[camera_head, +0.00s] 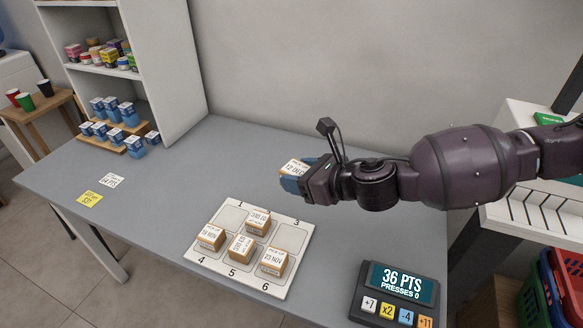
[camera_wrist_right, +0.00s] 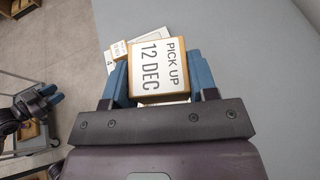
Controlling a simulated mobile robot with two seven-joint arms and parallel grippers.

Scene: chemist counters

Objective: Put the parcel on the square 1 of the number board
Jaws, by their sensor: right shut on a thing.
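The parcel (camera_head: 293,167), a small tan box with a white label, is held above the grey counter, up and right of the board. In the right wrist view the parcel (camera_wrist_right: 160,65) reads "PICK UP 12 DEC". My right gripper (camera_head: 294,181) is shut on it, with blue fingers on both sides. The number board (camera_head: 190,256) lies flat on the counter. Its square 1 (camera_head: 231,218) at the back left is empty, as is square 3 (camera_head: 291,238). Parcels stand on squares 2, 4, 5 and 6. My left gripper (camera_wrist_right: 50,97) shows small at the left of the right wrist view; its opening is unclear.
A points display (camera_head: 402,281) reading "36 PTS" with buttons stands right of the board. Blue-white boxes (camera_head: 126,113) stand on a wooden rack at the left. A yellow note (camera_head: 89,200) and a white note (camera_head: 112,181) lie on the counter. The counter behind the board is clear.

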